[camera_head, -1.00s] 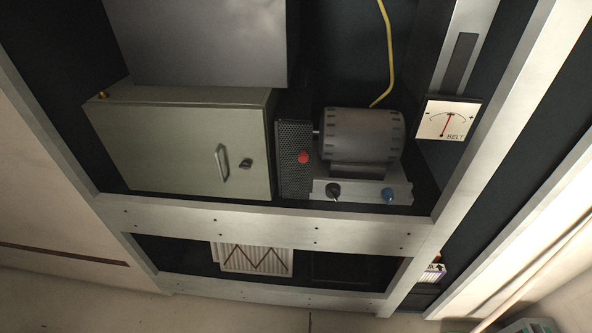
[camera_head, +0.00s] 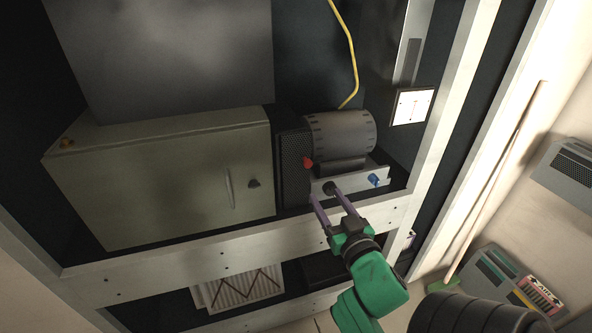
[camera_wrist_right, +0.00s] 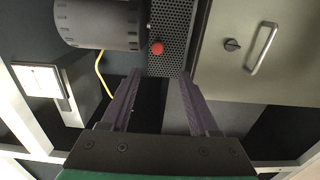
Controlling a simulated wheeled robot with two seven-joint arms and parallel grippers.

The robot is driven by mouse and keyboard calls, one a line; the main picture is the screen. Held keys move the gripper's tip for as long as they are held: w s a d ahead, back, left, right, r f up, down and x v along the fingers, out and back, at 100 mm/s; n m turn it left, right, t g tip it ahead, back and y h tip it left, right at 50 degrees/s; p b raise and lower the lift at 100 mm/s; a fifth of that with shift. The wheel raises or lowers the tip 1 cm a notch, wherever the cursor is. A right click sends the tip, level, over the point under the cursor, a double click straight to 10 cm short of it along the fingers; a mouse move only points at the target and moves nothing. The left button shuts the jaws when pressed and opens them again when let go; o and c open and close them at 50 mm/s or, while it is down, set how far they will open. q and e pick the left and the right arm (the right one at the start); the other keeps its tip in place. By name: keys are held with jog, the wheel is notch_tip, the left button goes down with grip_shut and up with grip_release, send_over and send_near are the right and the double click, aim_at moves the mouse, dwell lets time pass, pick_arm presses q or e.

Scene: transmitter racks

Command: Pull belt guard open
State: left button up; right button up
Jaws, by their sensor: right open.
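The belt guard (camera_head: 292,170) is a dark perforated panel between the grey-green cabinet and the motor, and it looks closed. Its red knob (camera_head: 308,163) faces out. In the right wrist view the guard (camera_wrist_right: 176,28) and red knob (camera_wrist_right: 157,48) show just beyond the fingertips, the knob in line with the gap. My right gripper (camera_head: 325,192) is open and empty, in front of and slightly below the knob, apart from it. Its two purple fingers also show in the wrist view (camera_wrist_right: 158,76). My left gripper is out of view.
The motor (camera_head: 342,135) stands right of the guard, above a light bracket with a black knob (camera_head: 330,187) and a blue knob (camera_head: 375,180). The cabinet (camera_head: 165,170) with a handle stands left. A yellow cable (camera_head: 350,55) hangs above. The rack's pale crossbar (camera_head: 200,254) runs below.

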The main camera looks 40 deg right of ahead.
aim_at(309, 165)
jog(key=p+x, duration=0.1)
jog(key=x, duration=0.5)
jog(key=p+x, duration=0.1)
jog(key=x, duration=0.5)
jog(key=shift+w+d, duration=0.15)
jog(key=shift+d, duration=0.15)
jog(key=shift+w+d, duration=0.3)
jog(key=shift+w, duration=0.15)
jog(key=shift+a, duration=0.1)
jog(key=c, duration=0.9)
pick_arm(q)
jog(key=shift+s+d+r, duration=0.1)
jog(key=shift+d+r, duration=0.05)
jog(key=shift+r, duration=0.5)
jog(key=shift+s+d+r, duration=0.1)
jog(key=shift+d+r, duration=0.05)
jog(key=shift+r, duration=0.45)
pick_arm(e)
grip_shut()
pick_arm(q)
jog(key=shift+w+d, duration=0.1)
pick_arm(e)
jog(key=shift+f, duration=0.15)
